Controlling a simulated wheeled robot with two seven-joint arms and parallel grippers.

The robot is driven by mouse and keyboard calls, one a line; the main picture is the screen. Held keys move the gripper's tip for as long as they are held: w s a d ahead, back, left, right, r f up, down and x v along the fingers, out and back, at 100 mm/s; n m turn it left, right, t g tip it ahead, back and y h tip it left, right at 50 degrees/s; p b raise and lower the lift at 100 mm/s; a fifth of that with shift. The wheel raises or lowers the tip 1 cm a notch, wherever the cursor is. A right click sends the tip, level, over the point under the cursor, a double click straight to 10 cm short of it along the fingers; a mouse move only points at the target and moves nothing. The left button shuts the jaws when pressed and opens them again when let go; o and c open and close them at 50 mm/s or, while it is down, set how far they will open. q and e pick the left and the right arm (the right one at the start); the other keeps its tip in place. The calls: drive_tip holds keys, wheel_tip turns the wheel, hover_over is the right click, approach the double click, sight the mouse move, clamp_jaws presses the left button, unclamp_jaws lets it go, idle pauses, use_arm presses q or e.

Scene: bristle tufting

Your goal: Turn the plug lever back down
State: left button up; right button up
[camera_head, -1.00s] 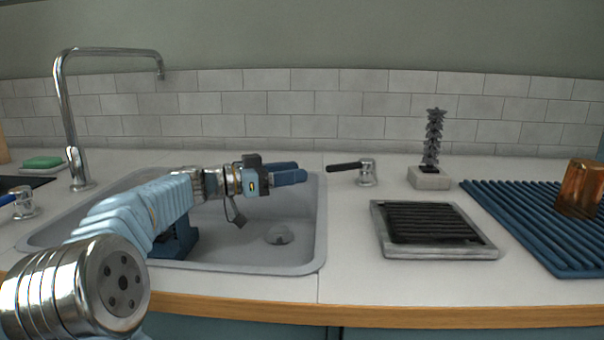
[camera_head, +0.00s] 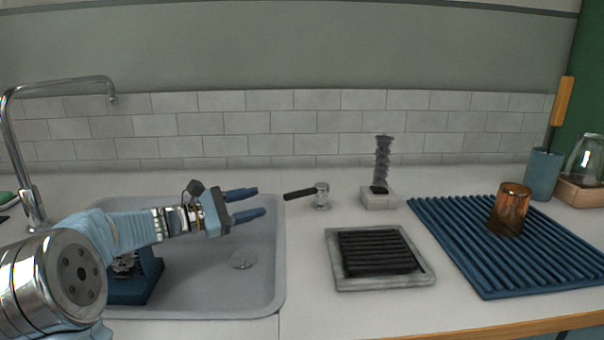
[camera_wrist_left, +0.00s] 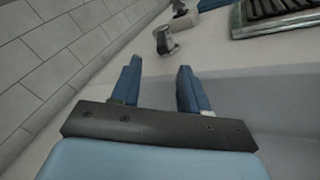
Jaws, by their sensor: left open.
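The plug lever (camera_head: 321,196) is a short chrome post on the counter, just right of the sink. Its black handle points left and lies nearly level, with its end slightly lower. My left gripper (camera_head: 260,201) is open and empty over the right part of the sink, its blue fingers pointing right. It is left of the handle's end and apart from it. In the left wrist view the fingers (camera_wrist_left: 159,78) stand apart, and the chrome post (camera_wrist_left: 165,40) shows beyond them; the black handle is hard to make out there. The drain plug (camera_head: 243,259) lies in the sink floor.
The sink (camera_head: 200,285) has a tall chrome tap (camera_head: 35,205) at its left. A grey tray with a black ribbed insert (camera_head: 336,275), a dark brush on a pale block (camera_head: 379,200), and a blue ribbed mat (camera_head: 470,265) with an amber glass (camera_head: 509,210) stand right.

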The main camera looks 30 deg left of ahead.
sight(303, 190)
use_arm(q)
drive_tip(key=w+d+n+p, duration=0.1)
drive_tip(key=w+d+n, duration=0.1)
drive_tip(key=w, duration=0.1)
drive_tip(key=w+d+n+p, duration=0.1)
drive_tip(key=w+d+n, duration=0.1)
drive_tip(key=w+d, duration=0.1)
drive_tip(key=w+d+n+p, duration=0.1)
drive_tip(key=w+d+n, duration=0.1)
drive_tip(key=w, duration=0.3)
drive_tip(key=shift+w+d+n, duration=0.2)
drive_tip(key=shift+d+n, duration=0.1)
drive_tip(key=shift+n, duration=0.3)
use_arm(e)
drive_tip(key=r, duration=0.4)
drive_tip(key=shift+a, duration=0.2)
use_arm(q)
clamp_jaws()
